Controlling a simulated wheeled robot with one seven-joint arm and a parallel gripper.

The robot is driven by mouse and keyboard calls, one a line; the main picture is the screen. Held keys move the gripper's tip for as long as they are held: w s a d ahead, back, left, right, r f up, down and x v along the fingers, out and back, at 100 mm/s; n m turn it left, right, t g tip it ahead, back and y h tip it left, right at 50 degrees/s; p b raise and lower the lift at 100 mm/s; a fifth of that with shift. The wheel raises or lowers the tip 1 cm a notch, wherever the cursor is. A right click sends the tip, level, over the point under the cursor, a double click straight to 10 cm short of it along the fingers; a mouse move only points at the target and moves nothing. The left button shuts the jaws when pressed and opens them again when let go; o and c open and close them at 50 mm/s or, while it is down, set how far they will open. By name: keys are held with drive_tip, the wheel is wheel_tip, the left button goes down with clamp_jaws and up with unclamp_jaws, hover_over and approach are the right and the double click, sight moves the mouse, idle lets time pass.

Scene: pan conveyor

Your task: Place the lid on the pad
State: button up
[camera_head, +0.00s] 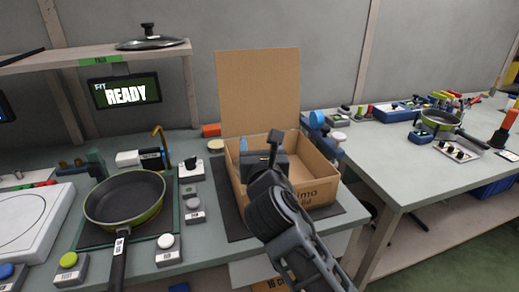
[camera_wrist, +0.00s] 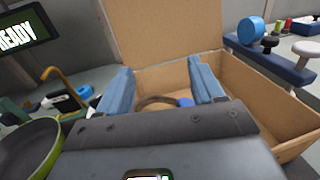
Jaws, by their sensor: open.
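A glass lid (camera_head: 150,43) with a dark knob lies on the wooden shelf (camera_head: 60,62) at the upper left. A second dark mat (camera_head: 232,222) lies under the open cardboard box (camera_head: 317,190). My gripper (camera_head: 258,145) is over this box, well away from the lid. In the wrist view its blue fingers (camera_wrist: 163,85) are apart, with nothing held between them. A brown curved thing (camera_wrist: 155,101) shows beyond them inside the box.
The box's raised flap (camera_head: 258,90) stands behind my gripper. A READY screen (camera_head: 125,93) hangs under the shelf. Several labelled buttons and a yellow hook (camera_head: 160,140) are around the pan. Another bench (camera_head: 400,165) with a second pan (camera_head: 440,124) is at right.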

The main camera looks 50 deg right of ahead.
drive_tip(key=v, duration=1.1)
drive_tip(key=shift+s+a+b, duration=0.2)
drive_tip(key=shift+a+b, duration=0.05)
drive_tip(key=shift+b, duration=0.2)
drive_tip(key=s+a+f+m+t+y, duration=0.1)
drive_tip(key=s+a+f+m+y, duration=0.85)
drive_tip(key=s+f, duration=0.25)
drive_tip(key=s+a+r+m+y, duration=0.1)
drive_tip(key=s+m, duration=0.6)
drive_tip(key=m, duration=0.1)
drive_tip(key=s+a+r+m+t+y, duration=0.1)
drive_tip(key=s+a+m+y, duration=0.1)
drive_tip(key=s+m, duration=0.5)
drive_tip(key=shift+s+a+r+m, duration=0.25)
drive_tip(key=shift+s+r+m, duration=0.15)
drive_tip(key=shift+m, duration=0.85)
drive_tip(key=shift+o, duration=0.2)
drive_tip(key=shift+w, duration=0.1)
